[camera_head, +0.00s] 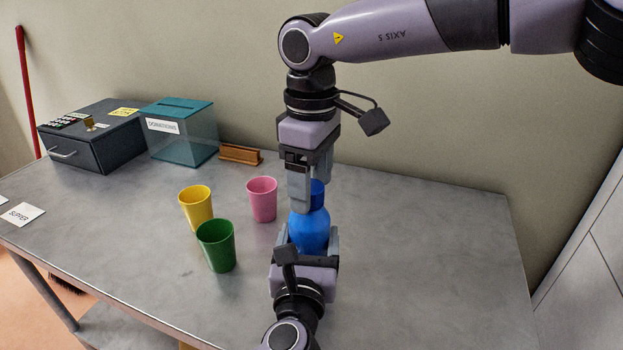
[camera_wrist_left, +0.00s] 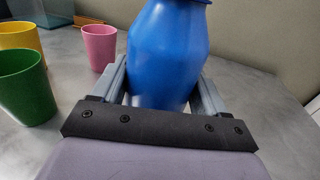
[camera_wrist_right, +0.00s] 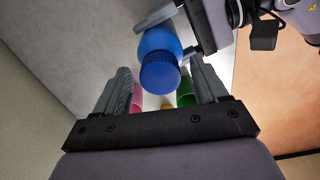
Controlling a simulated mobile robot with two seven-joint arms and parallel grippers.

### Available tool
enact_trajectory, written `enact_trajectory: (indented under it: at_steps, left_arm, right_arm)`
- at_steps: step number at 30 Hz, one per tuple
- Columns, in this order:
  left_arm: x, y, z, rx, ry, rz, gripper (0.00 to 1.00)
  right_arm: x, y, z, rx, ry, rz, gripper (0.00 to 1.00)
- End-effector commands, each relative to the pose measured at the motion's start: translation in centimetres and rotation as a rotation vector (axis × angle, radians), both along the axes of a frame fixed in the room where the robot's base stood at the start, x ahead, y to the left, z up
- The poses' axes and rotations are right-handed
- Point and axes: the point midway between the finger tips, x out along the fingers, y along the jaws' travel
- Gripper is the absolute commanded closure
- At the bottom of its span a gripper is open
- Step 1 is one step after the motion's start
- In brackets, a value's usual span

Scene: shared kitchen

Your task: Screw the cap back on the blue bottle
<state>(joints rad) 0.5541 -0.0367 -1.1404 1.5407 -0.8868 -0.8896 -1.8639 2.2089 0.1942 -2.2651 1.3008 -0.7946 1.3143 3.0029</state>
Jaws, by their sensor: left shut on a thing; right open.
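The blue bottle (camera_head: 311,232) stands upright on the metal table. My left gripper (camera_head: 308,243) is shut around its body from the near side, as the left wrist view shows on the bottle (camera_wrist_left: 168,55). A darker blue cap (camera_head: 317,190) sits at the bottle's top; the right wrist view shows this ribbed cap (camera_wrist_right: 160,73) from above. Whether it is screwed tight, I cannot tell. My right gripper (camera_head: 306,200) points down at the cap from above and is open. In the right wrist view its fingers (camera_wrist_right: 165,85) are spread to either side, with the cap beyond their tips.
Yellow (camera_head: 196,208), green (camera_head: 216,246) and pink (camera_head: 262,199) cups stand left of the bottle. A black cash box (camera_head: 92,137), a clear donations box (camera_head: 182,135) and a wooden holder (camera_head: 240,154) are at the back left. The table's right side is clear.

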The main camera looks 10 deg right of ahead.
Motion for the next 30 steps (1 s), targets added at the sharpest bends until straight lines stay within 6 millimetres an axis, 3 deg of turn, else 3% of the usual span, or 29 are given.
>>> enact_trajectory:
  at_steps: [12,23,30]
  left_arm:
    - [0.0,0.0,-0.1,0.000,0.001,0.000,1.00]
    - [0.0,0.0,-0.1,0.000,0.001,0.000,1.00]
    - [0.0,0.0,-0.1,0.000,0.001,0.000,1.00]
  right_arm:
    - [0.0,0.0,4.4,0.000,-0.001,-0.001,0.28]
    - [0.0,0.0,4.5,-0.001,-0.001,0.010,0.32]
    - [0.0,0.2,4.5,0.000,0.001,0.223,0.32]
